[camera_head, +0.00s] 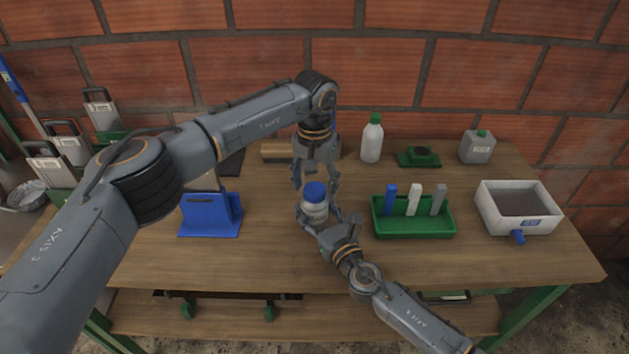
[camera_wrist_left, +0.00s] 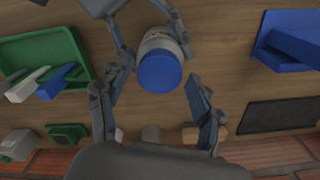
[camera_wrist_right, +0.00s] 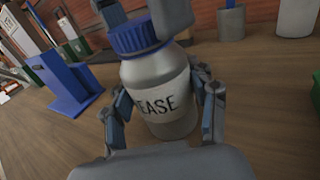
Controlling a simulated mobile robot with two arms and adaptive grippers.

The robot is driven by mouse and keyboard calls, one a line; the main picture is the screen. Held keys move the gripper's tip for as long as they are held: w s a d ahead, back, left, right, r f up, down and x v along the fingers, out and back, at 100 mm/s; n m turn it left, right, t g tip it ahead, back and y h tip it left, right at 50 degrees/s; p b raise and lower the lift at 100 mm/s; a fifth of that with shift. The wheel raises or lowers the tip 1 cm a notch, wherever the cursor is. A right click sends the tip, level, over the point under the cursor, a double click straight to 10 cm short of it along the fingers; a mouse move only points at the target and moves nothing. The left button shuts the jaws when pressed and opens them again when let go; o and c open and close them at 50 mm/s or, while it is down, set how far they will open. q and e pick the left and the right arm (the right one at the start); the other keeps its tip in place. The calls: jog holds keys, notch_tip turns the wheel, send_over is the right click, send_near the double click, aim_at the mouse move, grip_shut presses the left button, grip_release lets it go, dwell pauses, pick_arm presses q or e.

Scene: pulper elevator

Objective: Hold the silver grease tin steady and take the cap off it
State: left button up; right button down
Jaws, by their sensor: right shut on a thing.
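The silver grease tin (camera_head: 316,211) stands upright near the middle of the table with its blue cap (camera_head: 314,192) on. Its label, reading "EASE", faces the right wrist view (camera_wrist_right: 160,106). My right gripper (camera_head: 328,217) is shut on the tin's body, one finger on each side below the cap. My left gripper (camera_head: 316,182) points down from above and behind the tin, its fingers spread. In the left wrist view the cap (camera_wrist_left: 159,72) shows between and beyond the open fingers; I cannot tell whether they touch it.
A blue stand (camera_head: 208,216) is left of the tin. A green tray (camera_head: 412,222) with upright blue, white and grey pieces is to the right, with a white bin (camera_head: 518,207) beyond. A white bottle (camera_head: 371,141) and grey canister (camera_head: 477,147) stand at the back.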

pick_arm(q)
jog(key=c, duration=1.1)
pick_arm(e)
jog(key=shift+f, duration=0.1)
pick_arm(q)
jog(key=n, duration=0.7)
jog(key=shift+c, duration=0.2)
jog(key=n, duration=1.3)
jog(key=shift+n, duration=0.4)
jog(key=n, duration=0.8)
jog(key=shift+n, duration=0.3)
jog(key=n, duration=0.6)
jog(key=shift+r+n, duration=0.1)
jog(key=shift+n, duration=0.3)
jog(key=n, duration=0.6)
jog(key=shift+n, duration=0.3)
jog(key=n, duration=0.6)
jog(key=shift+n, duration=0.3)
jog(key=n, duration=0.4)
jog(key=shift+n, duration=0.4)
jog(key=shift+r, duration=0.25)
